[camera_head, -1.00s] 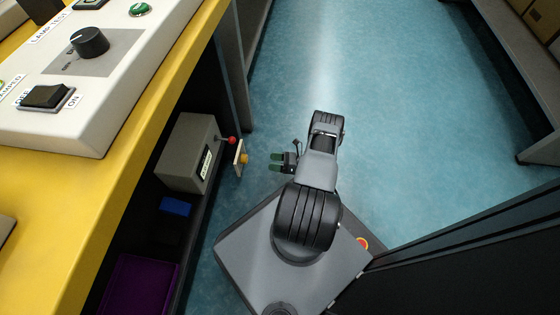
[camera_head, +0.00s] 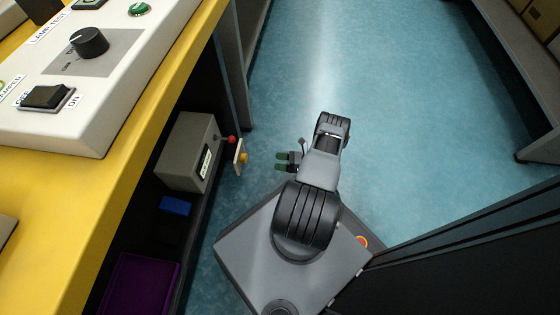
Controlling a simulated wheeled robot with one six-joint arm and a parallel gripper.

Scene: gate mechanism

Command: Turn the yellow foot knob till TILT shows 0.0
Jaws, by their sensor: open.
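The yellow foot knob (camera_head: 244,158) sits low on a pale plate (camera_head: 238,157) at the right side of a grey box under the yellow bench. A gap of floor shows between the fingertips and the knob.
A lever with a red ball (camera_head: 231,140) sticks out just above the knob. A blue box (camera_head: 175,206) and a purple tray (camera_head: 142,284) lie under the yellow bench (camera_head: 98,200). The blue floor (camera_head: 400,120) is clear to the right. A dark panel stands at the lower right.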

